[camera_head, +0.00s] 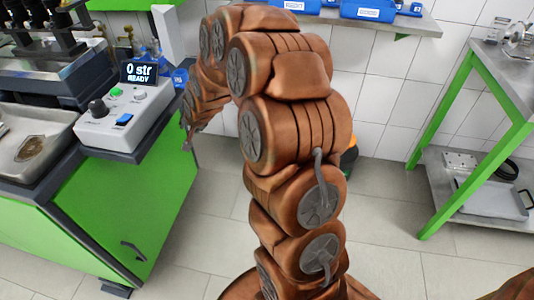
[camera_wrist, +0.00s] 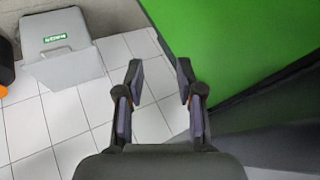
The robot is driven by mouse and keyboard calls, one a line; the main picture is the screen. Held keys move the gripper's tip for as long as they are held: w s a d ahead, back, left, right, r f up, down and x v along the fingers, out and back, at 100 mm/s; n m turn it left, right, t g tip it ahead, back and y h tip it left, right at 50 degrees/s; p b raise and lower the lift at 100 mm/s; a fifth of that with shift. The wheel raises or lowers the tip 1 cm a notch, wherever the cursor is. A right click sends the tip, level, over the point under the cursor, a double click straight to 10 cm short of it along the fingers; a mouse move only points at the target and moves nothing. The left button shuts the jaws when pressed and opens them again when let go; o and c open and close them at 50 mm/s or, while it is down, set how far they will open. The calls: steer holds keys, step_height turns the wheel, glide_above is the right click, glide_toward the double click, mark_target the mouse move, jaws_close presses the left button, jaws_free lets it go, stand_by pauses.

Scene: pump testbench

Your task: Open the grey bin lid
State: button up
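The grey bin (camera_wrist: 57,42) stands on the tiled floor at the upper left of the wrist view. It has a green label and a handle on its top. A sloped grey panel faces my side; I cannot tell for sure whether the lid is shut. My gripper (camera_wrist: 160,80) is open and empty, its two fingers spread apart above the floor, to the right of the bin and apart from it. In the head view the bin cannot be made out; my arm fills the middle.
A green cabinet (camera_wrist: 215,35) stands close on the right in the wrist view. In the head view, a green bench (camera_head: 125,220) with a control box (camera_head: 125,115) is at left, and a green-framed metal table (camera_head: 500,75) at right.

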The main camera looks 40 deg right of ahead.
steer(key=w+d+f+m+t+h+b, duration=0.2)
steer(key=w+d+f+m+t+b, duration=0.25)
steer(key=d+f, duration=0.55)
steer(key=w+d+f+m+t+h+b, duration=0.1)
steer(key=w+d+f+m+h+b, duration=0.15)
steer(key=w+d+f+b, duration=0.7)
steer(key=s+d+f+m+t+h+b, duration=0.1)
steer(key=s+d+f+m+h+b, duration=0.15)
steer(key=s+d+f, duration=0.4)
steer(key=s+d+f+m+t+h+b, duration=0.1)
steer(key=s+d+f+m+b, duration=0.2)
steer(key=f, duration=0.6)
steer(key=s+d+f+m+t+h+b, duration=0.2)
steer(key=s+d+f+b, duration=0.3)
steer(key=f, duration=0.3)
steer(key=shift+d+b+x, duration=0.15)
steer(key=shift+b+x, duration=0.3)
steer(key=shift+x, duration=1.65)
steer(key=shift+d+b+x, duration=0.15)
steer(key=shift+b+x, duration=0.3)
steer(key=shift+x, duration=1.65)
steer(key=shift+s+f, duration=0.1)
steer(key=shift+s, duration=0.05)
steer(key=shift+c, duration=0.2)
jaws_close()
